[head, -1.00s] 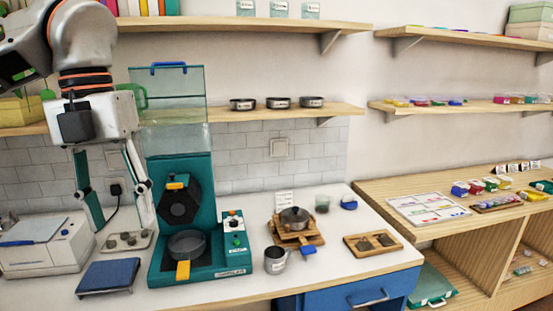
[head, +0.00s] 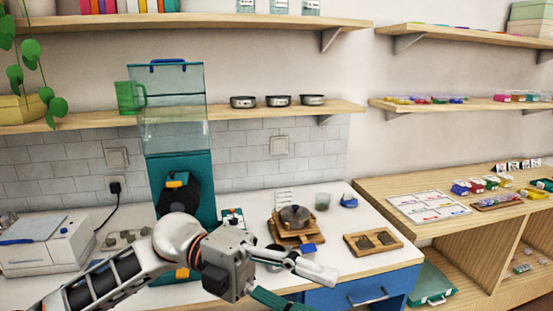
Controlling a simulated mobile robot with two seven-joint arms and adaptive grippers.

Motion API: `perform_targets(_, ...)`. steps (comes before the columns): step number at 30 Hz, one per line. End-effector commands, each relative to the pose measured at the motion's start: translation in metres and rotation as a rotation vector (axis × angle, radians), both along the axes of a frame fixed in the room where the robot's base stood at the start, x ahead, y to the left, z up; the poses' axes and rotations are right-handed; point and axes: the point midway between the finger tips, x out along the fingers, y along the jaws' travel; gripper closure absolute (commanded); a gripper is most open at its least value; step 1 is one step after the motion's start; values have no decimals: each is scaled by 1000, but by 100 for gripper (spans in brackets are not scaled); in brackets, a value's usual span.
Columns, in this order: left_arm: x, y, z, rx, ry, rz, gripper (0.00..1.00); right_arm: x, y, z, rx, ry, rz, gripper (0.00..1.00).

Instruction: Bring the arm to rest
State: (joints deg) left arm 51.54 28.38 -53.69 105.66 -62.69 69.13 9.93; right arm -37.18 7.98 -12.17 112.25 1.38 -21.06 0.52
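My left arm comes in from the lower left and crosses in front of the counter. My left gripper (head: 320,294) points right and slightly down near the counter's front edge. Its two fingers are spread apart with nothing between them; the lower one reaches the bottom edge of the picture. The arm and gripper hide most of the teal machine's (head: 205,196) lower part and part of a metal cup (head: 270,262). My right gripper is not in view.
On the white counter (head: 345,222) stand a dark pot (head: 295,215) on a wooden stand, a wooden tray (head: 372,243) and a white device (head: 45,248). Blue drawers (head: 350,293) lie below. Shelves with small pans (head: 278,102) hang behind. A wooden bench (head: 400,187) stands right.

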Motion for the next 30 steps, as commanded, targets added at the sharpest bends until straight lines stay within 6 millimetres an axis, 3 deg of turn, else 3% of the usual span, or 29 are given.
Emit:
perform_targets(4,18,-8,7,-203,174,137,54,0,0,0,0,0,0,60)
perform_targets(8,47,-2,4,-347,332,293,54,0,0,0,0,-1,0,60)
perform_targets(14,100,28,-34,-498,598,584,54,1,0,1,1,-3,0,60)
perform_targets(17,123,51,-71,-538,738,744,54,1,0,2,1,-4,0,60)
perform_targets(22,143,100,-160,-546,983,1033,54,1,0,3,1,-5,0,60)
perform_targets(26,136,139,-241,-502,1166,1250,54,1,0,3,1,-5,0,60)
perform_targets(30,106,178,-325,-419,1344,1453,54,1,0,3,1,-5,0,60)
